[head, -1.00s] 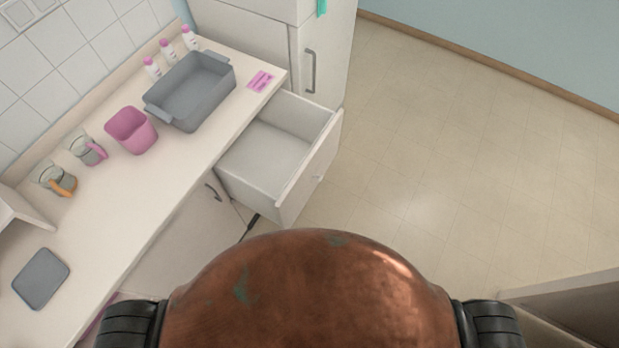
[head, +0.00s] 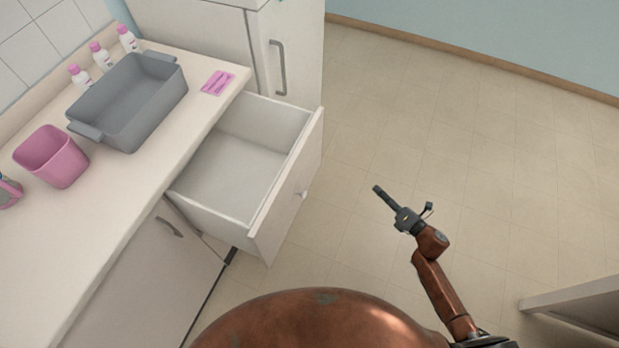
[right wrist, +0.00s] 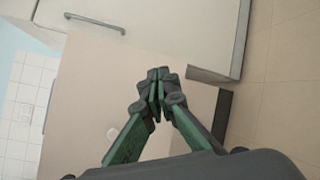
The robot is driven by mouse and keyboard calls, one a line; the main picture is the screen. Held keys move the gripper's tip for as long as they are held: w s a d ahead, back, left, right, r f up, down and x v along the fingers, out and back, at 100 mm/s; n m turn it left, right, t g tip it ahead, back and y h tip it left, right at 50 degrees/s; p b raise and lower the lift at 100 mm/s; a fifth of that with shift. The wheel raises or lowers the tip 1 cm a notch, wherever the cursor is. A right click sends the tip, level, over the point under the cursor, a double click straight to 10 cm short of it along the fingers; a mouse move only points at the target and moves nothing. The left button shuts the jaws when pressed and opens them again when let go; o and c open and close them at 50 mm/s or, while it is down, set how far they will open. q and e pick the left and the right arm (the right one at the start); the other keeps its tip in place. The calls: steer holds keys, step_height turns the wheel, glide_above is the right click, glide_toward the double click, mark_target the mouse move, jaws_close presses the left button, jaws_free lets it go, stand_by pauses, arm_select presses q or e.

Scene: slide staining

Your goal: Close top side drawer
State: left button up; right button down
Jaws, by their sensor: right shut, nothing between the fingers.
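The white drawer (head: 235,165) under the far end of the counter stands pulled well out and looks empty. Its front panel (head: 285,195) carries a small pale knob (head: 301,194). My right gripper (head: 377,189) is shut and empty, over the floor to the right of the drawer front and apart from it, pointing toward it. In the right wrist view my right gripper's fingertips (right wrist: 158,76) meet in front of a beige panel, which looks like the drawer front (right wrist: 85,100), with a pale knob (right wrist: 112,133) to their lower left. My left gripper is not in view.
The counter (head: 130,195) holds a grey basin (head: 130,105), a pink bin (head: 52,157), white bottles (head: 102,55) and a pink item (head: 218,82). A tall white cabinet (head: 300,50) stands beyond the drawer. A grey edge (head: 575,295) is at lower right. The floor between is clear.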

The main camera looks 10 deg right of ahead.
steer(key=a+r+n+g+y+b, duration=0.2)
steer(key=a+r+n+y+b, duration=0.25)
steer(key=a+n, duration=0.35)
steer(key=n+g+y+b, duration=0.3)
steer(key=n+g, duration=0.1)
steer(key=n, duration=0.6)
glide_toward(301, 174)
steer(key=shift+m, duration=0.3)
steer(key=b+x, duration=0.2)
steer(key=x, duration=0.4)
steer(key=shift+s+f+b, duration=0.1)
steer(key=shift+b, duration=0.2)
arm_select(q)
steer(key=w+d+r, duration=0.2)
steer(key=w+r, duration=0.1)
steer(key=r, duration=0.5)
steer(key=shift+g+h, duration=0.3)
arm_select(e)
steer(key=shift+w+a, duration=0.2)
steer(key=shift+a, duration=0.2)
